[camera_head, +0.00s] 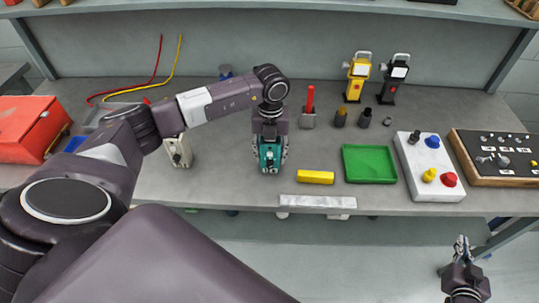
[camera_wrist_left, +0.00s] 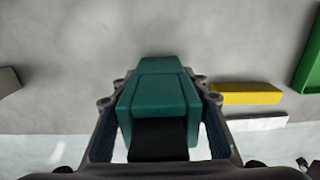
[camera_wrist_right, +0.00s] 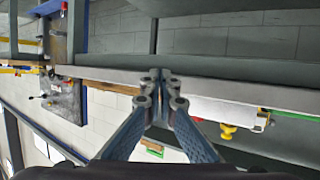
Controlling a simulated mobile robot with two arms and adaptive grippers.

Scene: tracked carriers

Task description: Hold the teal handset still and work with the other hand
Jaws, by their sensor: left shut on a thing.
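The teal handset (camera_head: 270,154) is between the fingers of my left gripper (camera_head: 270,165), near the front middle of the bench. In the left wrist view the handset (camera_wrist_left: 158,95) fills the space between both fingers, with a dark part closest to the camera. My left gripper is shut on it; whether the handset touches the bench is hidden. My right gripper (camera_head: 461,243) is low at the right, in front of the bench edge and apart from everything. In the right wrist view its fingertips (camera_wrist_right: 160,80) meet with nothing between them.
A yellow block (camera_head: 315,177) and a green tray (camera_head: 369,165) are right of the handset. Further right are a white box with coloured knobs (camera_head: 420,186) and a dark tool board (camera_head: 497,143). A cream device (camera_head: 178,151) stands left. Yellow (camera_head: 358,75) and black (camera_head: 394,78) handhelds stand behind.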

